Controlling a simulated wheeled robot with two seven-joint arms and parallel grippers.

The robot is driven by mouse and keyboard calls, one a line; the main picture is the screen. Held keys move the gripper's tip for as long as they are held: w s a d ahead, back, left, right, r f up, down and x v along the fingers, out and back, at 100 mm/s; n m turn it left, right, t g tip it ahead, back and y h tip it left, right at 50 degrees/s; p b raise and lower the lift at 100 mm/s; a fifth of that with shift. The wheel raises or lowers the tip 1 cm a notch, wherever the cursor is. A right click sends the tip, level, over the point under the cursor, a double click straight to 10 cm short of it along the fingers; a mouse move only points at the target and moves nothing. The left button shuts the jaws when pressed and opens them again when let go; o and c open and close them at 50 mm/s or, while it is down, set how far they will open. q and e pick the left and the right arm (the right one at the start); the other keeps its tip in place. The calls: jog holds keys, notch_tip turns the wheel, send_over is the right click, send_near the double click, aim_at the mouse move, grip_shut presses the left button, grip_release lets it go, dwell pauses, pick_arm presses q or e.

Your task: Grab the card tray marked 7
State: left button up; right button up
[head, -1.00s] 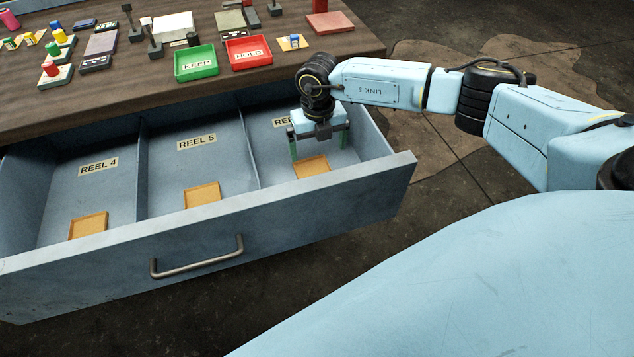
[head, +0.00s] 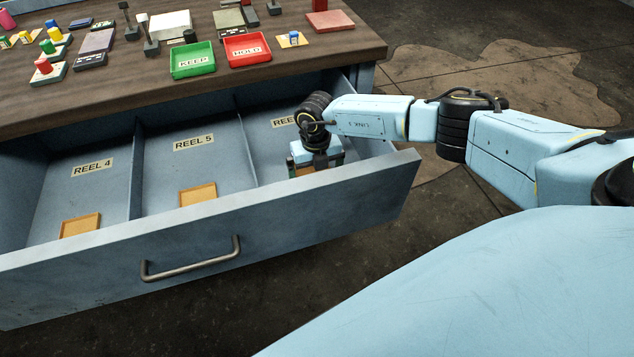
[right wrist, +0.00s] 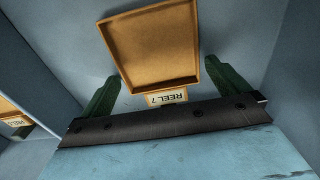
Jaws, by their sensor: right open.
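The orange card tray marked REEL 7 (right wrist: 152,45) fills the upper middle of the right wrist view, with its label (right wrist: 166,98) at the near edge. My right gripper (right wrist: 163,78) is open, with one green finger on each side of the tray. The fingers look apart from its sides; their exact height over it is hard to tell. In the head view my right gripper (head: 312,163) is down inside the drawer's right compartment, hiding nearly all of this tray. My left gripper is not in view.
The open drawer (head: 300,205) has divider walls. Its other compartments hold an orange tray by the REEL 4 label (head: 80,226) and another by REEL 5 (head: 198,194). Above are a green KEEP tray (head: 193,62) and a red HOLD tray (head: 247,50) on the bench.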

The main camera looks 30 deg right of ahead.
jog(key=c, duration=0.8)
